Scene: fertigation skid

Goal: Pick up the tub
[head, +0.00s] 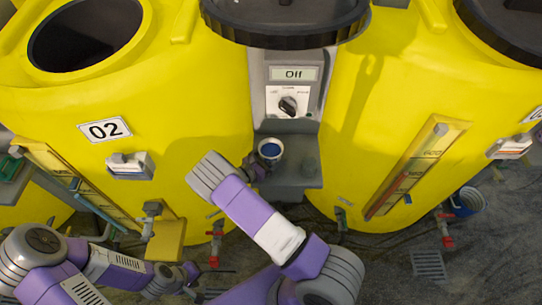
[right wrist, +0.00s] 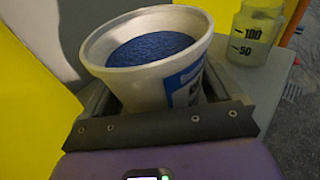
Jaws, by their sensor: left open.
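The tub (head: 270,152) is a small white cup-like container with blue grainy contents, at the grey shelf under the control box. In the right wrist view the tub (right wrist: 150,75) fills the middle, its blue label facing right. My right gripper (head: 259,170) is at the tub's near side. Its fingers (right wrist: 158,95) lie on either side of the tub, very close to its wall; whether they press on it cannot be told. The tub's base is hidden by the gripper. My left gripper (head: 190,272) is open and empty at the lower left, far from the tub.
A translucent graduated jar (right wrist: 255,32) stands on the shelf (head: 300,181) right of the tub. The control box (head: 291,90) reading "Off" is above. Big yellow tanks (head: 190,100) flank the shelf on both sides. A bucket (head: 467,201) stands at the right.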

